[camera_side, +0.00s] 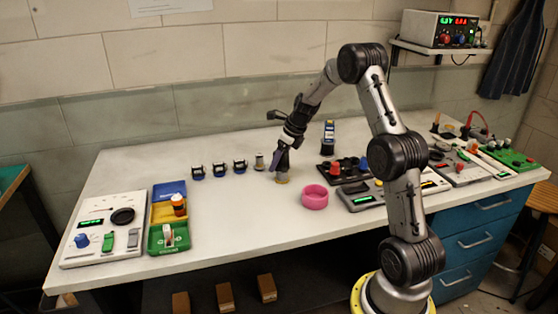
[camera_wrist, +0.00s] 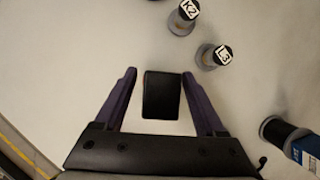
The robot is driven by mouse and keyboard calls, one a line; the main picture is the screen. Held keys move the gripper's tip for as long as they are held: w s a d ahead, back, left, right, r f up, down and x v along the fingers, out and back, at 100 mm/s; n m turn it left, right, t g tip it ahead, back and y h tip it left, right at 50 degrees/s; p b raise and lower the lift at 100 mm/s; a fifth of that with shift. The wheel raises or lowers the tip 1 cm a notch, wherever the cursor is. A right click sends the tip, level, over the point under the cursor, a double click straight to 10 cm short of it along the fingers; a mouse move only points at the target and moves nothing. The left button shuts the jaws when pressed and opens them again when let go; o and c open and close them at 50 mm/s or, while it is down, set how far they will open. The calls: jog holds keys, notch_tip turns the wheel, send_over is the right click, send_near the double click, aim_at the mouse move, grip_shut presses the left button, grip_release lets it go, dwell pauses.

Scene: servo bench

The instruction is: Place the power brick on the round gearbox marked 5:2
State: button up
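My gripper (camera_side: 281,168) points down over the middle of the bench. In the wrist view its two purple fingers (camera_wrist: 159,76) stand apart on either side of a black rectangular block (camera_wrist: 162,95), with a gap visible at the left finger. The block may be the power brick; no label shows on it. In the side view a small yellowish round base (camera_side: 281,179) shows just under my gripper, and what stands on it is mostly hidden. I cannot read a 5:2 mark anywhere, so I cannot tell which thing is that gearbox.
Round pieces marked K2 (camera_wrist: 188,11) and L3 (camera_wrist: 222,55) stand close by. A pink ring (camera_side: 315,197), coloured bins (camera_side: 168,214) and control panels (camera_side: 104,229) lie around. The front middle of the bench is clear.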

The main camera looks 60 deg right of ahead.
jog(key=v, duration=1.2)
jog(key=s+a+r+n, duration=0.1)
jog(key=a+r+n, duration=0.5)
jog(key=a, duration=0.4)
jog(key=s+a+r+n, duration=0.2)
jog(key=s+a+n, duration=0.5)
jog(key=a+n, duration=0.5)
jog(key=s+a+f+n, duration=0.1)
jog(key=s+a+n, duration=0.3)
jog(key=s+n, duration=0.3)
jog(key=s+a+f+n+t, duration=0.1)
jog(key=s+a+n, duration=0.4)
jog(key=n, duration=0.6)
jog(key=s+f, duration=0.1)
jog(key=s, duration=0.1)
jog(key=shift+s+f, duration=0.25)
jog(key=shift+f, duration=0.05)
